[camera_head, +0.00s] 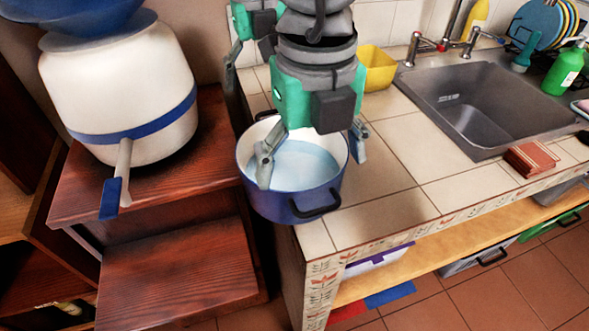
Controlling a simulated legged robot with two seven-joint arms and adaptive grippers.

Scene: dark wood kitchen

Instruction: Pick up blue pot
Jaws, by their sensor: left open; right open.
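The blue pot (285,206) stands upright at the left end of the tiled counter and overlaps its edge. Its inside is pale, and a dark handle (316,204) shows at its front right. My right gripper (312,150) is above the pot with its fingers spread wide. One finger shows in front of the pot's opening and the other by its right rim; I cannot tell whether either touches. My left gripper (248,58) is farther back and to the left, open, partly hidden behind the right one. The pot's back rim is partly covered by the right gripper.
A large white and blue container (120,95) stands on dark wooden steps (175,265) at left. A yellow container (376,70) is behind the pot, near the sink (480,105). The counter tiles right of the pot are clear.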

